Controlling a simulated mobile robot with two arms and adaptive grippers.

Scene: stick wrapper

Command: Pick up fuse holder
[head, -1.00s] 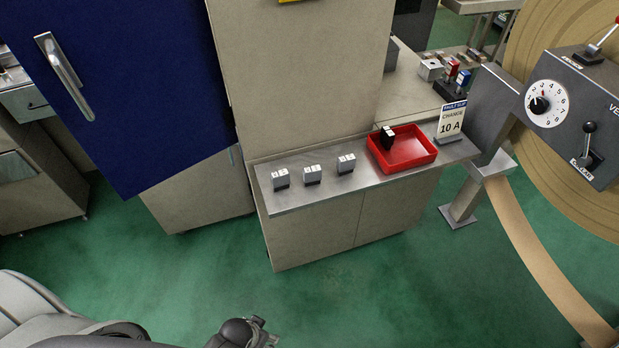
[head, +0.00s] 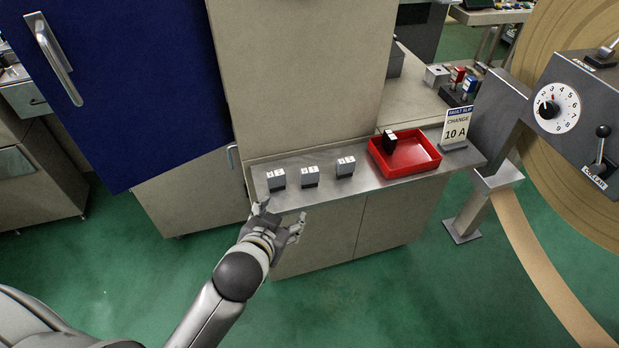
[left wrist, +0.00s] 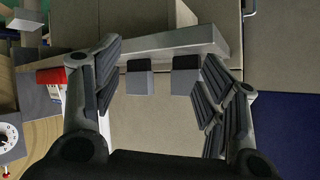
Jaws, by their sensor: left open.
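Three small grey fuse holders with white labelled tops stand in a row on the metal shelf (head: 320,200) in the head view: left (head: 276,180), middle (head: 310,177) and right (head: 345,167). A black one (head: 389,141) stands in the red tray (head: 430,165). My left gripper (head: 282,216) is open and empty, just in front of the shelf edge, below the left and middle holders and apart from them. In the left wrist view two holders (left wrist: 139,82) (left wrist: 186,80) show between the spread fingers. I cannot read their labels. My right gripper is out of view.
A blue cabinet door (head: 120,90) is at the left. A grey control box with a dial (head: 552,108) is at the right. The green floor in front is clear.

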